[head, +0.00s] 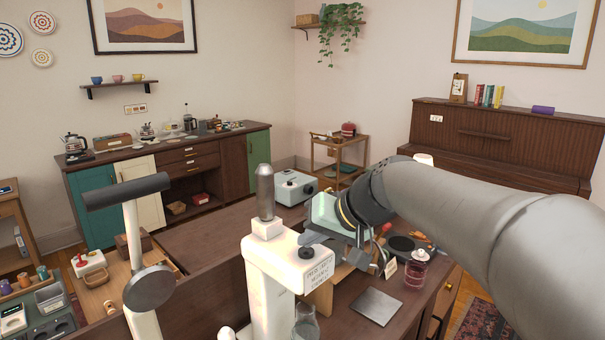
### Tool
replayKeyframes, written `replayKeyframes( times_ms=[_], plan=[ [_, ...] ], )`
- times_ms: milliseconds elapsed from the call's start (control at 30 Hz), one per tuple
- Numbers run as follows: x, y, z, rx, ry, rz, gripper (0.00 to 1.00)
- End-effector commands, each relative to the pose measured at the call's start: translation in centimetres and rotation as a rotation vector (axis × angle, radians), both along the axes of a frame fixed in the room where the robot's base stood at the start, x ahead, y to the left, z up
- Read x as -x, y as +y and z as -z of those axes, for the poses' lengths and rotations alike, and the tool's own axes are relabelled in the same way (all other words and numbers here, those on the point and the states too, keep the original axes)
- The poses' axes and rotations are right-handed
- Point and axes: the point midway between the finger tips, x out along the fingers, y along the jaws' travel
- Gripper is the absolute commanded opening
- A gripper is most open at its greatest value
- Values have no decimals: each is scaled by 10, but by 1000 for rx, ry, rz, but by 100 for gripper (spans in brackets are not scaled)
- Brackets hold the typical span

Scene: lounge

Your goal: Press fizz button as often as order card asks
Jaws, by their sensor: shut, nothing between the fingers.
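A white machine (265,285) with a grey metal cylinder on top stands at the front middle. A dark round button (306,253) sits on its top right part. A lettered label is on its front; the words are too small to read surely. A clear glass (305,325) shows below the machine's front, partly cut off.
A bottle of pink liquid (416,268) and a grey flat plate (376,306) are on the counter to the right. A pale blue-grey box-like appliance (296,187) stands behind the machine. A dark-headed stand (130,210) rises at the left. My arm hides much of the right side.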

Motion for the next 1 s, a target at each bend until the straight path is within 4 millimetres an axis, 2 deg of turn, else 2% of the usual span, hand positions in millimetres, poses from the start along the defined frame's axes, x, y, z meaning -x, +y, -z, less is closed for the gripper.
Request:
replayKeyframes(
  times_ms=[367, 900, 1000],
  plan=[
    [0, 0, -5, 0, -1, 0, 0],
    [0, 0, -58, 0, -1, 0, 0],
    [0, 0, -62, 0, 0, 0, 0]
  ],
)
